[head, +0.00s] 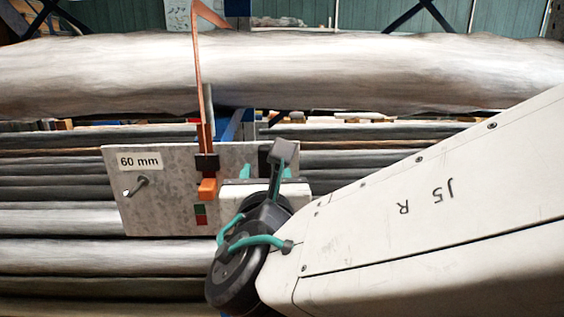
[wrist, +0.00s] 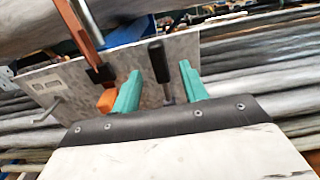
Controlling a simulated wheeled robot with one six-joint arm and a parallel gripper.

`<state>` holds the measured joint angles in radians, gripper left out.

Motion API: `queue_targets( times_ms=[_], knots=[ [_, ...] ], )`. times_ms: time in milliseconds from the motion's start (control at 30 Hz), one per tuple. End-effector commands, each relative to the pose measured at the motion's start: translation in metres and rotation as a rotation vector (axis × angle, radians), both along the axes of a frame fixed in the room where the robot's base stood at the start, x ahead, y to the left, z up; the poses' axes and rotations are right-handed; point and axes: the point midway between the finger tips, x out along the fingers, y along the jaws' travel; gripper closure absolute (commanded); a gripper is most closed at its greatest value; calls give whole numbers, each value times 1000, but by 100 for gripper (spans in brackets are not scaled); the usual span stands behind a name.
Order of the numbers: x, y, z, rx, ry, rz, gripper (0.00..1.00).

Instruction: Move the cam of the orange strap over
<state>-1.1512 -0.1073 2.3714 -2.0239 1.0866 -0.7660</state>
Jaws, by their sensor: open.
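The orange strap (head: 196,75) runs down over the thick wrapped mast to a grey plate (head: 130,205) labelled 60 mm. It enters a black buckle (head: 206,163), with an orange cam (head: 208,188) below it. In the wrist view, the strap (wrist: 82,28) and orange cam (wrist: 107,100) lie just left of my left finger, outside the jaws. My gripper (wrist: 159,75) is open, its teal fingers apart. A black-handled lever (wrist: 157,58) stands between the fingers in that view; I cannot tell whether it touches them. In the head view my wrist hides the plate's right part.
A small metal peg (head: 138,186) sticks out at the plate's left. Several long wrapped poles (head: 60,218) lie behind the plate. The thick wrapped mast (head: 330,75) crosses above.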

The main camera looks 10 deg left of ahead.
Motion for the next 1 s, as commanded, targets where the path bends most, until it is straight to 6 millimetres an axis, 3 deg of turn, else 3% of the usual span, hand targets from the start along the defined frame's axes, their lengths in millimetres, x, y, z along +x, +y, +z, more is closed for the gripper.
queue_targets(
  times_ms=[233,600,633,767,800,867,900,1000],
  knots=[
    [33,11,0,1,1,3,56],
    [40,14,0,2,0,6,56],
    [40,14,0,2,0,6,59],
    [40,14,0,2,1,6,95],
    [40,14,0,2,1,6,100],
    [40,14,0,2,1,6,100],
    [40,41,-1,1,2,11,100],
    [37,31,0,3,-4,21,100]
  ],
)
